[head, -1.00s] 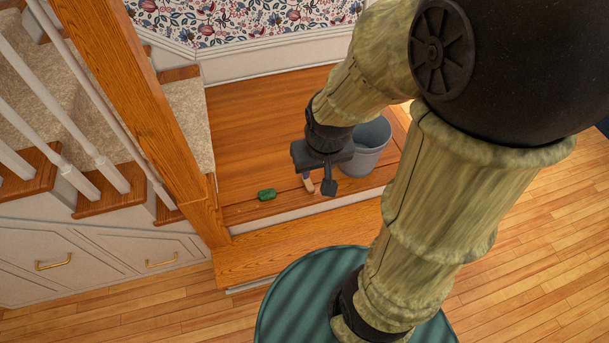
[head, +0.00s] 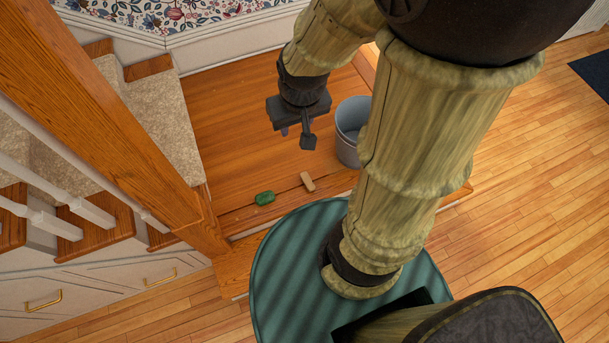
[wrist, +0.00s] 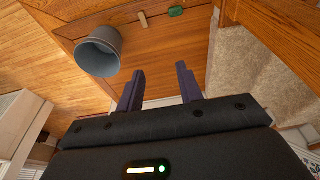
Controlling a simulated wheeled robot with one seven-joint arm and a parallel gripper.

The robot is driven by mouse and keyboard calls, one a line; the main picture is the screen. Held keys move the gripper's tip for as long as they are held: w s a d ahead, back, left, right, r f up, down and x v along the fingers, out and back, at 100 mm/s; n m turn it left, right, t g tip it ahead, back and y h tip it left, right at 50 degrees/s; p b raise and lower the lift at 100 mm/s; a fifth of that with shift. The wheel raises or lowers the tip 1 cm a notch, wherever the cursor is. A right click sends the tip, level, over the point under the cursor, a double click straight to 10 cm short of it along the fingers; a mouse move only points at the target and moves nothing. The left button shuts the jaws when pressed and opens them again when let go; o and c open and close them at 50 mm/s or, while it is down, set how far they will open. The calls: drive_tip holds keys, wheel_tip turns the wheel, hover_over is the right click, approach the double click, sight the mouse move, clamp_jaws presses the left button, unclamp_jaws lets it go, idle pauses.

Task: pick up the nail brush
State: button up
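A small tan block, which I take to be the nail brush (head: 307,181), lies on the wooden landing near its front edge. Its bristles cannot be made out. It also shows at the top of the wrist view (wrist: 143,19). My gripper (head: 291,130) hangs above the landing, beyond the brush and apart from it. In the wrist view my gripper (wrist: 160,69) has its two purple fingers spread, with nothing between them.
A green object (head: 265,198) lies just left of the brush. A grey bucket (head: 347,150) stands to the right on the landing. A wooden post and white-railed stairs (head: 170,120) bound the left. Bare landing (head: 225,125) lies left of my gripper.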

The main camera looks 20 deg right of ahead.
drive_tip(key=o, duration=0.5)
drive_tip(key=shift+f, duration=0.15)
drive_tip(key=g+b, duration=0.3)
drive_tip(key=b, duration=2.9)
hover_over(308, 179)
wheel_tip(308, 179, down, 49)
drive_tip(key=shift+n, duration=0.4)
drive_tip(key=shift+s, duration=0.1)
wheel_tip(308, 179, down, 12)
drive_tip(key=b, duration=0.4)
drive_tip(key=shift+f, duration=0.1)
